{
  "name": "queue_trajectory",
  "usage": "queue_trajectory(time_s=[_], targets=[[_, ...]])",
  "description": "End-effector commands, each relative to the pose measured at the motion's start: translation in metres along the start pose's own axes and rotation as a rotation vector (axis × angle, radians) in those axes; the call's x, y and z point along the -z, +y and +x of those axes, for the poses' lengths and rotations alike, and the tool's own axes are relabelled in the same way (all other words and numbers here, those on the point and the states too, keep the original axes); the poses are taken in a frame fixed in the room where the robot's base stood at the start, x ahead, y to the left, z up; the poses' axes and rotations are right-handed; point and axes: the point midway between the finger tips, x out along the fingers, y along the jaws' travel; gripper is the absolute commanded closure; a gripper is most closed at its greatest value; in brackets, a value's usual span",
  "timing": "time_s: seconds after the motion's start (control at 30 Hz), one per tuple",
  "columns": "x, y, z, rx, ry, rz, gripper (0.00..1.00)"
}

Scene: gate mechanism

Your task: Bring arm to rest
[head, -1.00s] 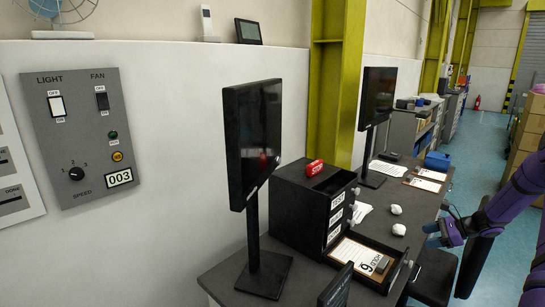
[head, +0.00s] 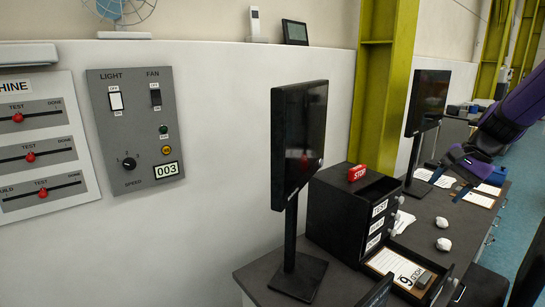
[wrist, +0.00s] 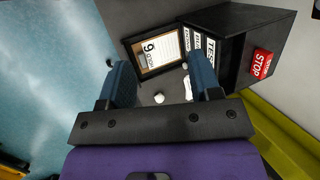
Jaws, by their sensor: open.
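My purple arm reaches in from the right in the head view, with my gripper (head: 462,178) above the far part of the desk. In the wrist view my gripper (wrist: 163,85) shows its two blue-padded fingers spread apart, with nothing held between them. Through the gap I see the desk top and a white crumpled ball (wrist: 159,98) below. The gripper is clear of the desk and touches nothing that I can see.
A black drawer unit (head: 330,208) with a red STOP block (head: 357,172) stands on the desk, its bottom drawer (head: 440,287) open. Two monitors stand nearby, the nearer one (head: 298,140) on the left. A grey LIGHT/FAN panel (head: 135,130) and a slider panel (head: 65,175) hang on the wall.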

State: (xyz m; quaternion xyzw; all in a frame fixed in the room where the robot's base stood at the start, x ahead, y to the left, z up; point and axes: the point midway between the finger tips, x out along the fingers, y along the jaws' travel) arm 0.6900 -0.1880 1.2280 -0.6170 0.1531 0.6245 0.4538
Motion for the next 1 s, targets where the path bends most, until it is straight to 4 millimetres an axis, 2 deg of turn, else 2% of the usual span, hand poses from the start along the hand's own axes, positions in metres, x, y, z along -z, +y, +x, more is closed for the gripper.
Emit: queue_trajectory(time_s=[0.03, 0.23, 0.5, 0.8, 1.0], targets=[[-0.019, -0.003, -0.008, -0.015, 0.022, -0.053, 0.42], [-0.083, -0.003, -0.032, -0.077, 0.097, -0.242, 0.42], [-0.16, 0.016, -0.058, -0.144, 0.203, -0.492, 0.42], [-0.23, 0.055, -0.075, -0.195, 0.323, -0.758, 0.42], [-0.259, 0.083, -0.08, -0.215, 0.394, -0.903, 0.42]])
